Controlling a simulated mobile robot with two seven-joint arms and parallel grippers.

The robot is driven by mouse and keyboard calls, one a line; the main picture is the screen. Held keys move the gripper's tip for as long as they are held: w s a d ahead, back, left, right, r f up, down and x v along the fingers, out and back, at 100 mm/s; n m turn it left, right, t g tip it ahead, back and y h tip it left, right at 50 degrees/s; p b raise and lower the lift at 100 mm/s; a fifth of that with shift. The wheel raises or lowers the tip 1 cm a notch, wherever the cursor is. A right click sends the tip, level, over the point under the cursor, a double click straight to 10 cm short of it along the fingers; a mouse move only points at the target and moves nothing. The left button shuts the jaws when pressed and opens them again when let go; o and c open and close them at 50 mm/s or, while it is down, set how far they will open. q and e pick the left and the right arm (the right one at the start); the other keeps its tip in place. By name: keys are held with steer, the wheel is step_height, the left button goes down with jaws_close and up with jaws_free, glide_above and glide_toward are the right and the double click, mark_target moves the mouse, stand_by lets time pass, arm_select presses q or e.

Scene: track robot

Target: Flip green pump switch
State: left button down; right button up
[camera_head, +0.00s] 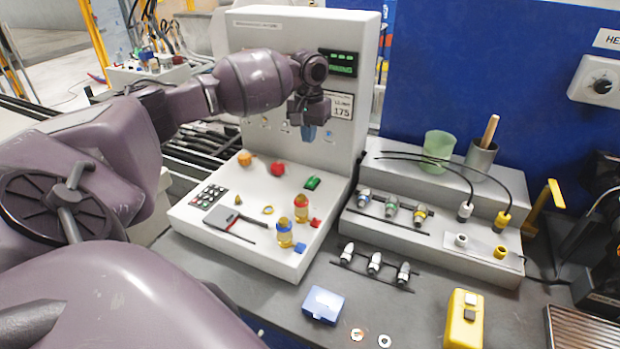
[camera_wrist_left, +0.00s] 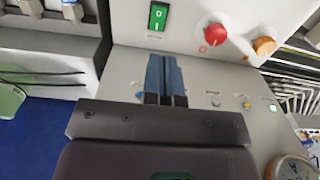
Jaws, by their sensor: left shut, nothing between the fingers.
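The green pump switch (camera_head: 312,183) is a small green rocker on the sloped face of the white control panel (camera_head: 240,225), right of a red knob. It also shows in the left wrist view (camera_wrist_left: 157,17), upper middle, with white marks on it. My left gripper (camera_head: 309,133) hangs in front of the panel's upright back, above and apart from the switch. Its blue fingers (camera_wrist_left: 166,80) are together and empty, and in the left wrist view they show just below the switch. My right gripper is not in view.
A red knob (camera_head: 277,169) and an orange knob (camera_head: 246,158) stand left of the switch. Red-yellow and blue-yellow valves (camera_head: 284,232) stand nearer the front. A grey connector stand (camera_head: 470,205) with cables is to the right. A blue box (camera_head: 323,305) lies on the bench in front.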

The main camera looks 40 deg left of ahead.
mark_target(310, 185)
arm_select(q)
steer(key=shift+s, duration=0.1)
step_height(310, 185, down, 12)
steer(key=shift+f, duration=0.95)
